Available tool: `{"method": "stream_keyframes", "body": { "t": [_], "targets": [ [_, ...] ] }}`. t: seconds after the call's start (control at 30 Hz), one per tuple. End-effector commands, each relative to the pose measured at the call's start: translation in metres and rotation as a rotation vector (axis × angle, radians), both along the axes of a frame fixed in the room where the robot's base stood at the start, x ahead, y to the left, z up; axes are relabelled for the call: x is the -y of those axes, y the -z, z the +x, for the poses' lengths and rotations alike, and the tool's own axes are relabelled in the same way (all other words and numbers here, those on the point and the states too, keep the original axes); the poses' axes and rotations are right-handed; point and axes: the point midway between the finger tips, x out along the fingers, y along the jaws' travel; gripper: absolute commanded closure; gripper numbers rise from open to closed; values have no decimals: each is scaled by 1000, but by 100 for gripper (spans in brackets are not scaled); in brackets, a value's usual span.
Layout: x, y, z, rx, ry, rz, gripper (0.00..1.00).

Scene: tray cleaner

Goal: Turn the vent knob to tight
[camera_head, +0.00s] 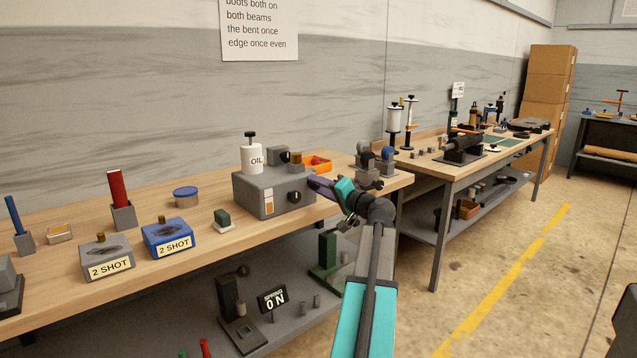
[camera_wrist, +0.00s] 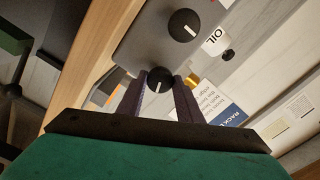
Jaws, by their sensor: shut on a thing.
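A grey box (camera_head: 250,197) stands on the wooden bench, with a white bottle marked OIL (camera_head: 253,158) on top. A larger black knob (camera_head: 294,197) with a white mark is on its front; it also shows in the wrist view (camera_wrist: 184,25). My gripper (camera_wrist: 160,80) has its dark purple fingers on either side of a smaller black knob (camera_wrist: 159,82) on the same face, shut on it. This knob has a short white mark. I see no readable vent or tight label. In the head view my gripper (camera_head: 316,184) hides this knob at the box's right end.
An orange tray (camera_head: 319,164) lies behind the box. Grey blocks with dark parts (camera_head: 374,165) stand to its right. A lower shelf (camera_head: 300,290) holds more parts.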

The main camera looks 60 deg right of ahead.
Motion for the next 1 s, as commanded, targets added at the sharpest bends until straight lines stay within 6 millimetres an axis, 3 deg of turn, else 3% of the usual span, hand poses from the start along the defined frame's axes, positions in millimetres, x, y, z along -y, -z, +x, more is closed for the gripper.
{"method": "stream_keyframes", "body": {
  "t": [0.43, 0.97, 1.0],
  "targets": [
    [-2, -3, 3, 92, -7, 267, 90],
    [-1, -2, 3, 105, -7, 301, 90],
    [-1, -2, 3, 105, -7, 301, 66]
  ]
}}
